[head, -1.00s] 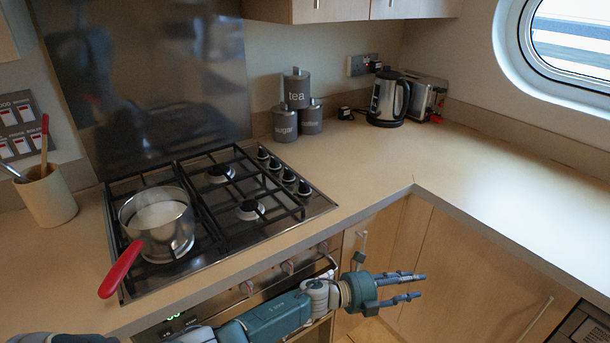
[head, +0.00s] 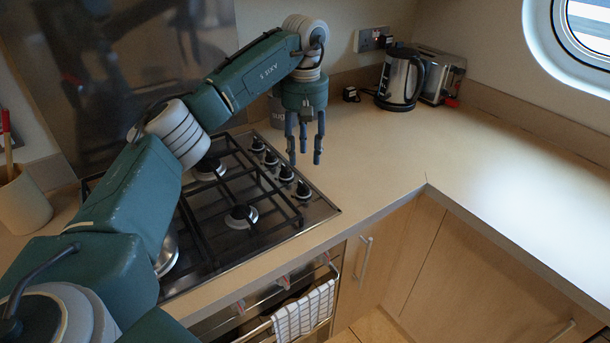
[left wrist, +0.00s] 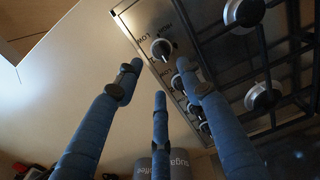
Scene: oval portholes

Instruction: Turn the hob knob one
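The hob (head: 318,212) has a row of black knobs along its right side. The nearest knob (head: 303,190) is at the front; the other knobs (head: 270,157) run back from it. I cannot tell which is knob one. My left gripper (head: 305,155) points down above the right edge of the hob, by the knob row, fingers spread and empty. In the left wrist view, its three fingers (left wrist: 160,82) are apart. One knob (left wrist: 161,49) shows by itself just beyond the fingertips; others show partly behind the right finger. No contact is visible. My right gripper is out of view.
My left arm covers most of the pan (head: 168,252) on the hob's left. A canister (head: 277,112) stands behind the gripper, mostly hidden. A kettle (head: 400,78) and toaster (head: 442,78) stand at the back. The right worktop (head: 480,160) is clear. A towel (head: 303,312) hangs on the oven rail.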

